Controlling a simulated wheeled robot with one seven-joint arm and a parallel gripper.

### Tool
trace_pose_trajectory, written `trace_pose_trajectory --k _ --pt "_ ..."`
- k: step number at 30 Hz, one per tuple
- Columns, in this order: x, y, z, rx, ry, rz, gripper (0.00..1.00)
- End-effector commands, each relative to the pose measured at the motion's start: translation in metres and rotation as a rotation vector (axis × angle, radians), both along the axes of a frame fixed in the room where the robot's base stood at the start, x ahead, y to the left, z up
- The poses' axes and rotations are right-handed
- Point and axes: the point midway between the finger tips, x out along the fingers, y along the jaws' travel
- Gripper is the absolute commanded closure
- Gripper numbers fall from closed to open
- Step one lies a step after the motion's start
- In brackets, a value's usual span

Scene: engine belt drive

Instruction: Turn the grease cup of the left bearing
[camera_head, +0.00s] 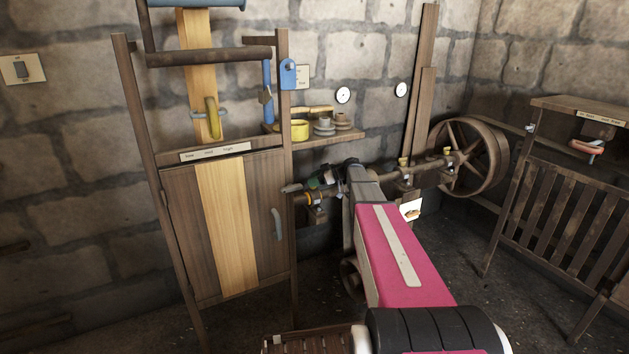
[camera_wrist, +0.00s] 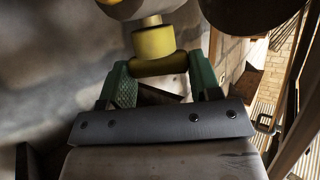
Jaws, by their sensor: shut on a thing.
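My gripper (camera_wrist: 160,68) has its green fingers on either side of a yellow grease cup (camera_wrist: 153,42) in the wrist view, shut on its wider yellow part. In the head view my gripper (camera_head: 320,182) is at the left end of the shaft, just above the left bearing (camera_head: 316,212). The cup held there is mostly hidden by my gripper and arm in that view. Two other bearings on the shaft to the right carry small yellow cups (camera_head: 405,161) and (camera_head: 447,151).
A wooden belt guard cabinet (camera_head: 178,222) with a handle stands to the left. A shelf (camera_head: 320,141) holds a yellow tin (camera_head: 299,130) and small pulleys. A large spoked wheel (camera_head: 470,157) and a slatted wooden frame (camera_head: 560,205) stand to the right.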

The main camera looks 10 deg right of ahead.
Motion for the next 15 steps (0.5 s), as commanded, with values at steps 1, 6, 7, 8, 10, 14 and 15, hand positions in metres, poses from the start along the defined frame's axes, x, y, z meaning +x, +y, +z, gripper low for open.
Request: trace_pose_trajectory --k 1,6,7,8,10,14,15 --pt "-0.0025 0.0005 0.0003 0.0 0.001 -0.022 0.66" --pt "-0.0051 0.0014 0.0004 0.0 0.0 -0.13 0.66" --pt "-0.0054 0.0015 0.0003 0.0 0.001 -0.155 0.66" --pt "-0.0058 0.0016 0.0003 0.0 0.001 -0.181 0.66" --pt "-0.0066 0.0018 0.0003 0.0 0.001 -0.244 0.66" --pt "-0.0075 0.0025 0.0001 0.0 0.001 -0.367 0.66" --pt "-0.0076 0.003 0.0001 0.0 0.001 -0.405 0.66"
